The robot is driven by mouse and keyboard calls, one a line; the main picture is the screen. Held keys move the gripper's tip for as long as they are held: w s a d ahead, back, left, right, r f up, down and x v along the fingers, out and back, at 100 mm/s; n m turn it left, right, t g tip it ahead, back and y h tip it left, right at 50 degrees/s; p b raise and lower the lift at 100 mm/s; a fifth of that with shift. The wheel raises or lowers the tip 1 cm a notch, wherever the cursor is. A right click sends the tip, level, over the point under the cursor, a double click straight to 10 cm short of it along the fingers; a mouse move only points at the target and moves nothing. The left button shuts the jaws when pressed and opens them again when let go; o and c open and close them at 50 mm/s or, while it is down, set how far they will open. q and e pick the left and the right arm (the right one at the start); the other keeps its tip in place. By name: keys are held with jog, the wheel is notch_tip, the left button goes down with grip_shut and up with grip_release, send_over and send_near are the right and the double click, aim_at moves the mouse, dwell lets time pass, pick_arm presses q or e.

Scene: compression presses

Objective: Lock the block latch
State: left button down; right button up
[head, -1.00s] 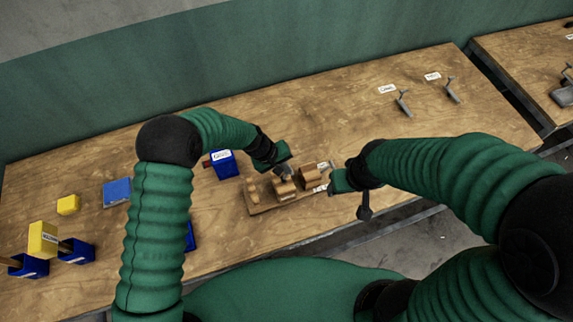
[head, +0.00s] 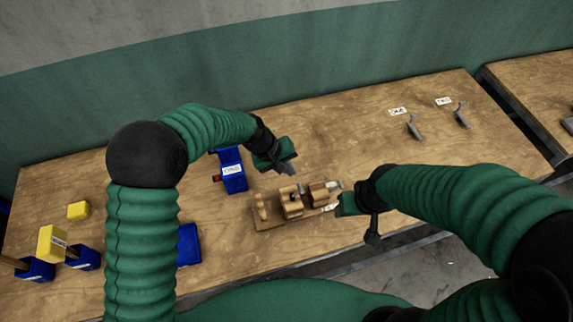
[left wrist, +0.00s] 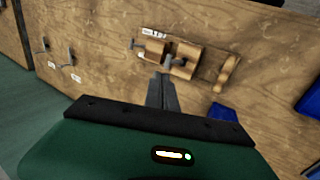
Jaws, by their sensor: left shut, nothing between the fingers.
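The block latch is a wooden base (head: 266,224) with upright wooden blocks (head: 291,203), near the front edge of the table. In the left wrist view it shows near the top middle, with a grey bolt (left wrist: 166,60) at its blocks. My left gripper (head: 290,163) is beyond the latch and apart from it in the head view. Its fingers (left wrist: 161,92) are shut and empty, and their tips appear just below the bolt in the left wrist view. My right gripper (head: 337,209) is beside the latch's right end; its fingers are too small and hidden to read.
A blue block device (head: 233,180) stands left of the latch. Blue-and-yellow pieces (head: 52,243) and a yellow block (head: 78,210) are at the far left. Two grey hooked handles (head: 414,127) (head: 461,117) stand at the back right. The middle right of the table is clear.

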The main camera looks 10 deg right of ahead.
pick_arm(q)
jog(key=r, duration=0.4)
jog(key=shift+w+a+b, duration=0.1)
jog(key=shift+a+b, duration=0.2)
jog(key=shift+b, duration=0.1)
pick_arm(e)
jog(key=shift+x, duration=0.8)
jog(key=shift+d, duration=0.15)
pick_arm(q)
jog(key=s+a+f+y+b, duration=0.1)
jog(key=s+a+f+b, duration=0.3)
jog(key=a, duration=0.4)
jog(key=s+a+f+m+t+y+b, duration=0.1)
jog(key=s+a+f+y+b, duration=0.1)
jog(key=s+a+f+b, duration=0.3)
jog(key=s+a+f+m+y+b, duration=0.1)
jog(key=s+a+f+b, duration=0.3)
jog(key=a, duration=0.7)
jog(key=s+b, duration=0.2)
jog(key=s, duration=0.2)
jog(key=shift+s+a+f+t+y, duration=0.3)
jog(key=shift+a+y, duration=0.05)
jog(key=shift+y, duration=0.05)
pick_arm(e)
jog(key=s+x, duration=0.3)
jog(key=x, duration=1.1)
jog(key=shift+s+f, duration=0.15)
jog(key=shift+f, duration=0.55)
